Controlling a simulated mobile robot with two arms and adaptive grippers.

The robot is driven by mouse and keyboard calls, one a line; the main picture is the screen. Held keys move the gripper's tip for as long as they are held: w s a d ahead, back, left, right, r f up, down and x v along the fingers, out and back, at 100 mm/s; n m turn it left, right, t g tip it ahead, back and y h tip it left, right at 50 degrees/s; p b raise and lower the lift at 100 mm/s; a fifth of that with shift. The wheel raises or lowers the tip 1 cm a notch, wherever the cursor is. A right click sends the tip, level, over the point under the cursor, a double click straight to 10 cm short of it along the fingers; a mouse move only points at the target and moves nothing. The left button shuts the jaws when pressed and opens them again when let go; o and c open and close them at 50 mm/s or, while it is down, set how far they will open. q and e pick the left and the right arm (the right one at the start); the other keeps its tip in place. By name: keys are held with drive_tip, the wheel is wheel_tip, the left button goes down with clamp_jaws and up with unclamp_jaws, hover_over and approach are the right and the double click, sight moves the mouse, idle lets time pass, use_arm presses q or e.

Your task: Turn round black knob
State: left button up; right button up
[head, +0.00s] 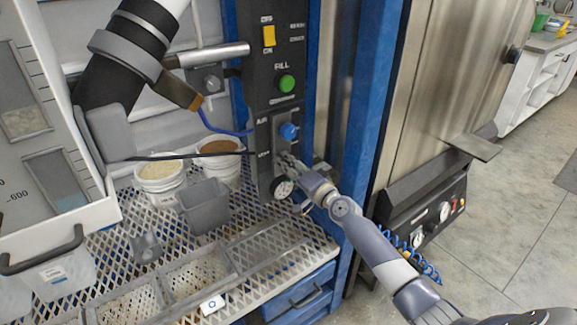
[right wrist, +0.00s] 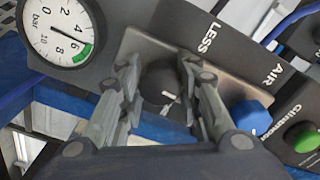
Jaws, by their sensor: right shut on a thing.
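The round black knob (right wrist: 158,84) is on a grey plate of the control panel, with a short white line on its face. In the right wrist view it sits between the two fingers of my right gripper (right wrist: 157,64), which is shut on it from both sides. In the head view my right gripper (head: 289,163) reaches the panel from the lower right and covers the knob. My left gripper is in neither view.
A blue knob (head: 288,131) is just above, and a round pressure gauge (head: 283,187) just below. A green button (head: 286,83) and a yellow switch (head: 269,36) are higher up. White buckets (head: 160,183) and a grey bin (head: 205,207) stand left on the mesh shelf.

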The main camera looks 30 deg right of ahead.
drive_tip(key=m, duration=0.3)
drive_tip(key=shift+m, duration=1)
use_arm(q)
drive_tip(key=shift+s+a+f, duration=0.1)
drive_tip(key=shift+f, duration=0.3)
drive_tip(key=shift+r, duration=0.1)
use_arm(e)
drive_tip(key=shift+d, duration=0.1)
drive_tip(key=o, duration=1.1)
